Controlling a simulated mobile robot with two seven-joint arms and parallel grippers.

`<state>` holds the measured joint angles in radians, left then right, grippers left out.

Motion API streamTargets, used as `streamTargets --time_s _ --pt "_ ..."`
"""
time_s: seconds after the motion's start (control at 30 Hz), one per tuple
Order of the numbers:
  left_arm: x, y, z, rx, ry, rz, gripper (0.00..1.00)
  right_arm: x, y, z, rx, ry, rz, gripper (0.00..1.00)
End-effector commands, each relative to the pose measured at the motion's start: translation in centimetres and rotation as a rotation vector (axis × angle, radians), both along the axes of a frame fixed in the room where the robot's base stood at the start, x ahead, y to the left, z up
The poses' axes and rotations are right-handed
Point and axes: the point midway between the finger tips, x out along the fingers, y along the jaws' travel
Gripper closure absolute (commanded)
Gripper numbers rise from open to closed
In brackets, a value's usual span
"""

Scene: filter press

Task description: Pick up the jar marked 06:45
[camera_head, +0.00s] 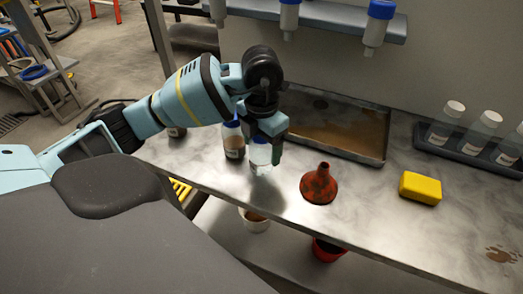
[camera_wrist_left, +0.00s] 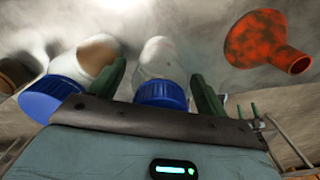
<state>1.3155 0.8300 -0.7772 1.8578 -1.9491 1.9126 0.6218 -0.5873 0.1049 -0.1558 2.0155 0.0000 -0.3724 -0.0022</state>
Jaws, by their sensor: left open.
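Several jars with blue caps stand on the grey bench; their labels are too small to read, so I cannot tell which says 06:45. My left gripper (camera_head: 268,150) is open over a clear jar with whitish contents (camera_head: 260,162). In the left wrist view this jar (camera_wrist_left: 157,60) stands between the two green fingers, its blue cap nearest the palm; contact is not clear. A jar with brownish contents (camera_head: 234,146) stands just left of it, outside the fingers (camera_wrist_left: 97,55). Another jar (camera_head: 176,131) is farther left, partly hidden by my arm. My right gripper is out of view.
A red-orange funnel (camera_head: 319,186) stands right of the gripper, with a yellow block (camera_head: 420,188) beyond it. A shallow tray (camera_head: 345,152) lies behind. White-capped bottles (camera_head: 480,132) stand in a rack at right. A shelf (camera_head: 335,17) with blue-capped bottles hangs above.

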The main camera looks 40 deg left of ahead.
Motion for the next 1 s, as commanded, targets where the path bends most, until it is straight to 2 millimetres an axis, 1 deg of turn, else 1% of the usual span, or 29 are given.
streamTargets --time_s 0.07,0.27,0.37,0.6,0.7,1.0 --pt "-0.04 0.03 -0.40 0.000 0.001 0.000 0.24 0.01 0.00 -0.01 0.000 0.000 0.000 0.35" --pt "-0.02 0.02 -0.43 0.000 0.000 0.000 0.24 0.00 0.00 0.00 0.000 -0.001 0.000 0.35" --pt "-0.01 0.03 -0.42 0.000 0.000 0.000 0.35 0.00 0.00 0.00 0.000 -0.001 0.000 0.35" --pt "0.00 0.03 -0.41 0.000 0.000 0.001 0.66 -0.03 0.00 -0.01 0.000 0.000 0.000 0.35" --pt "0.00 0.03 -0.39 0.000 0.000 0.001 0.76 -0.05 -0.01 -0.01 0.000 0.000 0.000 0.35" --pt "0.03 0.02 0.00 0.000 -0.002 0.001 0.76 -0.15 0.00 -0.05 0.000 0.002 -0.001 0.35"
